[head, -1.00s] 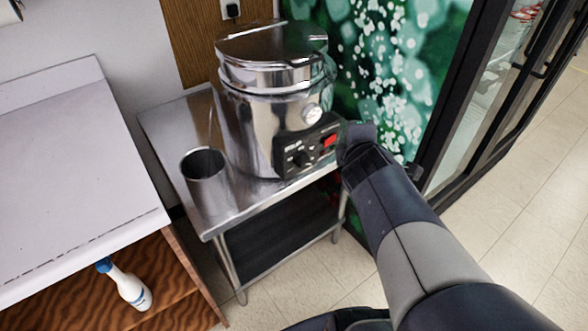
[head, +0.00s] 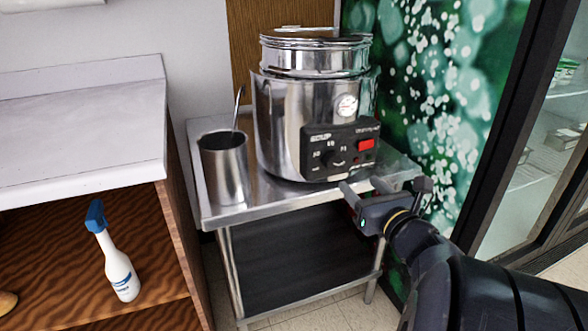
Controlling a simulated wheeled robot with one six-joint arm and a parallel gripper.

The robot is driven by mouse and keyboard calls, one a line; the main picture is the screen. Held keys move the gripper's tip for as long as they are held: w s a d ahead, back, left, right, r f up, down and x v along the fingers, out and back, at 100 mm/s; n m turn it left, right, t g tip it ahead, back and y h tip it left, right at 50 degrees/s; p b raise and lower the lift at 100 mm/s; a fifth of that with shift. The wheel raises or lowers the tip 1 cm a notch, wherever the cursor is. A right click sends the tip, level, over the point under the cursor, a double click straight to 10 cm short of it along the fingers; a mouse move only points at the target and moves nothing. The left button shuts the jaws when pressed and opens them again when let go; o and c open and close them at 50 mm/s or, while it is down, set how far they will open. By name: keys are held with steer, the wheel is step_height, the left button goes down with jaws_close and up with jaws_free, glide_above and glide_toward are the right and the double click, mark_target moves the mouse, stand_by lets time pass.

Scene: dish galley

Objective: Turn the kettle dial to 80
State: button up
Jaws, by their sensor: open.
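The kettle (head: 282,125) is a large shiny steel pot with a lid, standing upright on a small steel table. Its black control panel (head: 318,172) faces me, with a dark round dial (head: 334,158) ringed by white marks too small to read surely. A red switch (head: 366,145) sits to the right of the dial. My gripper (head: 360,188) is open and empty, in front of and below the panel's lower right, apart from the dial. Its two fingers point toward the kettle.
A steel cylinder (head: 224,172) with a handle sticking out stands left of the kettle. The steel table (head: 270,205) has a dark lower shelf (head: 300,255). A white counter (head: 80,130) is at left, with a spray bottle (head: 118,265) below it. A glass-door cabinet (head: 520,150) stands at right.

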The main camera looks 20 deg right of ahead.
mark_target(334, 162)
steer(key=shift+n, duration=0.3)
steer(key=w, duration=0.3)
steer(key=w+b, duration=0.1)
steer(key=w, duration=0.6)
steer(key=shift+w+a+f, duration=0.2)
steer(key=shift+w+a, duration=0.15)
steer(key=c, duration=1)
